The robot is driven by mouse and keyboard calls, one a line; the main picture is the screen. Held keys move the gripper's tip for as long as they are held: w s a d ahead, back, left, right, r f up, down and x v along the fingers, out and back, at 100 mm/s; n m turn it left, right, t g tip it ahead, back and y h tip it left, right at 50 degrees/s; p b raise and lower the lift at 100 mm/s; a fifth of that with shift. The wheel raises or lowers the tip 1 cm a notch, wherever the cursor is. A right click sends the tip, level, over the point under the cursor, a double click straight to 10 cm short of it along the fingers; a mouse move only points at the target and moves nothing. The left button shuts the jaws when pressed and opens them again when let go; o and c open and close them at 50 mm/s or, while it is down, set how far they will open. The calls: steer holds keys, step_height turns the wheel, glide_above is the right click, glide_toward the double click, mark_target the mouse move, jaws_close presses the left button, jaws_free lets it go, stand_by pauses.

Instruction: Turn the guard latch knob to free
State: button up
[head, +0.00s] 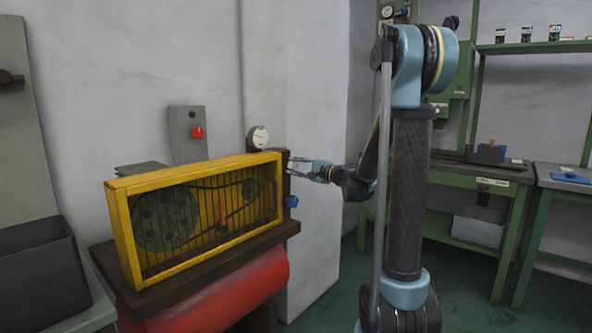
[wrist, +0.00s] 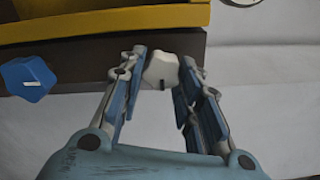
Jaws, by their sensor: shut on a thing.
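The yellow guard (head: 118,217) stands upright on a dark base, with dark bars across its front and a green wheel behind them. It also shows along the top of the wrist view (wrist: 110,18). My gripper (head: 292,167) reaches in from the right to the guard's right end. In the wrist view, a pale, many-sided knob (wrist: 161,69) with a dark mark sits between the fingertips of my gripper (wrist: 165,68), and the fingers are shut on it. A blue knob (wrist: 29,78) with a white mark is to its left; in the head view, this blue knob (head: 291,201) is below my gripper.
A red tank (head: 250,288) lies under the guard's base. A round gauge (head: 258,137) and a grey box with a red button (head: 198,132) are behind the guard. A green workbench (head: 475,172) stands at the right. Green floor is open between.

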steer(key=shift+w+d+m, duration=0.1)
steer(key=shift+m, duration=0.4)
steer(key=o, duration=1.1)
steer(key=shift+f, duration=0.15)
steer(key=shift+c, duration=0.2)
steer(key=v, duration=1.2)
